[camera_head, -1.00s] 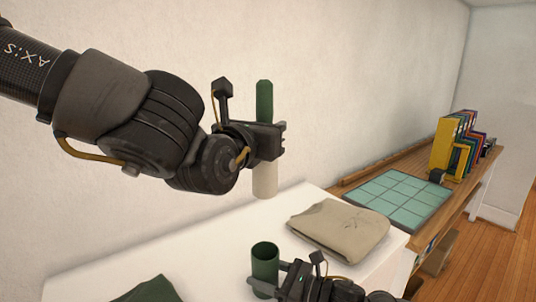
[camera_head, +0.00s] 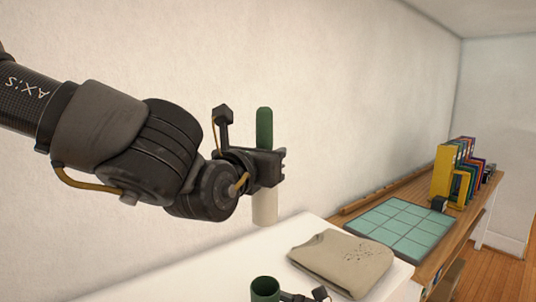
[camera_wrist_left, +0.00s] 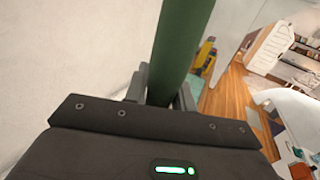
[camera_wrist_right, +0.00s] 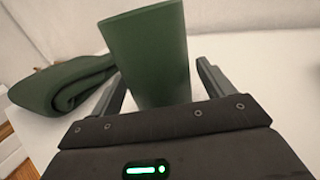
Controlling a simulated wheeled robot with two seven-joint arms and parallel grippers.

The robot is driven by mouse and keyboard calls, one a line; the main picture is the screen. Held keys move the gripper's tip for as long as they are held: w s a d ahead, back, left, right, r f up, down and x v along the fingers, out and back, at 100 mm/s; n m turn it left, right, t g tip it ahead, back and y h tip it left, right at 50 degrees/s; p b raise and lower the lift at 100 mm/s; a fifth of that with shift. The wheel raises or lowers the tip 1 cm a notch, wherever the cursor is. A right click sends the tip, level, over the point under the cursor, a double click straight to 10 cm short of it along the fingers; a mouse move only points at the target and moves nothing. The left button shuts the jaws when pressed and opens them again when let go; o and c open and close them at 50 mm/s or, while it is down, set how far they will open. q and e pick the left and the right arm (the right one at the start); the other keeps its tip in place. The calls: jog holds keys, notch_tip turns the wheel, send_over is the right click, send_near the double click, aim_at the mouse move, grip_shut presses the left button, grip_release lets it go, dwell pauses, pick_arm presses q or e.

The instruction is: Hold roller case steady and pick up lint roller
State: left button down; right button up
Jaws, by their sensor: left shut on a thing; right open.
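The lint roller has a green handle (camera_head: 264,125) and a pale roller end (camera_head: 265,207). My left gripper (camera_head: 270,163) is shut on it and holds it upright in the air above the white table. The handle also fills the upper middle of the left wrist view (camera_wrist_left: 178,50). The dark green roller case (camera_head: 265,287) stands upright on the table, below the roller, its open top showing. My right gripper (camera_wrist_right: 158,78) is open, its fingers on either side of the case (camera_wrist_right: 155,50), with gaps visible. In the head view the right gripper is mostly cut off.
A folded beige garment (camera_head: 342,258) with dark specks lies on the white table (camera_head: 215,275), right of the case. A green gridded mat (camera_head: 400,227) and upright folders (camera_head: 445,175) are on the wooden desk beyond.

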jog(key=v, duration=1.1)
jog(key=shift+s+d, duration=0.25)
jog(key=shift+d, duration=0.05)
